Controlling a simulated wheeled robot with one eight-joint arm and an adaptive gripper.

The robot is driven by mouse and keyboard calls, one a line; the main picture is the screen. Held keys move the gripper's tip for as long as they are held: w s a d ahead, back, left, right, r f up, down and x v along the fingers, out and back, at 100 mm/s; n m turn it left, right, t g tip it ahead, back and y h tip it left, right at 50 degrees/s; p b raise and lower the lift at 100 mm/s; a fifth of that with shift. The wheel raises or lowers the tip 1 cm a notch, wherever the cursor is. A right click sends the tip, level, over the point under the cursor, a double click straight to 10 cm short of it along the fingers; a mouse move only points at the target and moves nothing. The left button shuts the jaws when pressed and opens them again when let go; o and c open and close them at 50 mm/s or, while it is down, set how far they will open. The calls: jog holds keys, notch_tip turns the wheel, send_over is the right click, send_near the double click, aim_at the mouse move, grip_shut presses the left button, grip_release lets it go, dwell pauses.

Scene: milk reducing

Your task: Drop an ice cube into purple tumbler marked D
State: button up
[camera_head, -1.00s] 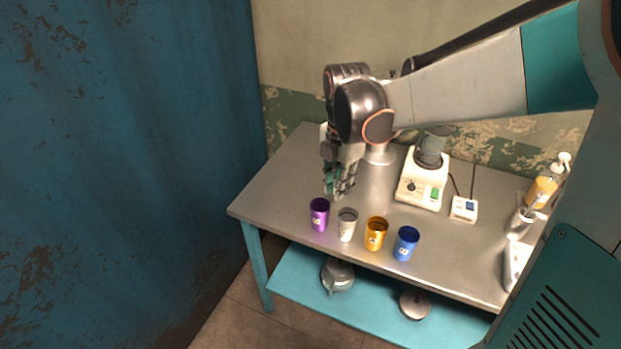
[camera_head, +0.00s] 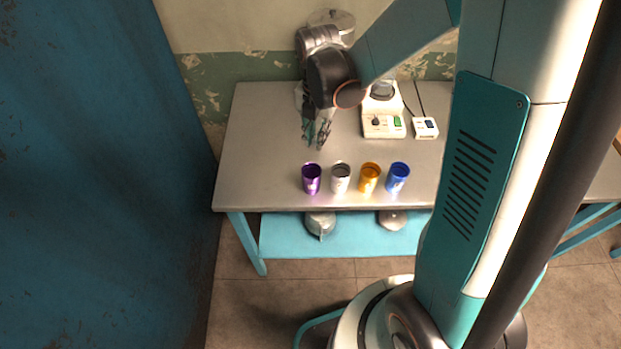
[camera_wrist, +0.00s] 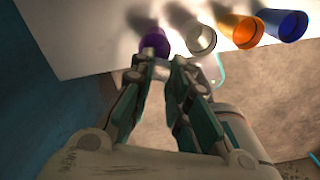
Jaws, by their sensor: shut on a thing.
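The purple tumbler (camera_head: 311,180) stands upright at the left end of a row of tumblers near the table's front edge. It also shows in the wrist view (camera_wrist: 155,40), just beyond my fingertips and partly hidden by them. My gripper (camera_head: 317,143) points down above the table, by the tumbler and apart from it in the head view. In the wrist view its fingertips (camera_wrist: 160,68) are close together on a small pale piece, apparently the ice cube (camera_wrist: 161,72), mostly hidden by the fingers. I cannot read the purple tumbler's mark clearly.
White (camera_head: 340,178), orange (camera_head: 369,178) and blue (camera_head: 397,178) tumblers stand close to the right. A cream-coloured appliance (camera_head: 383,123) and a small white device (camera_head: 425,128) stand behind them. The table (camera_head: 255,150) is clear on the left.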

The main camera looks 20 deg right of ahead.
notch_tip(320, 180, down, 5)
jog(key=b, duration=0.3)
jog(key=shift+f, duration=0.2)
jog(key=o, duration=0.7)
jog(key=shift+o, duration=0.2)
notch_tip(320, 180, up, 12)
jog(key=shift+r, duration=0.1)
dwell(0.4)
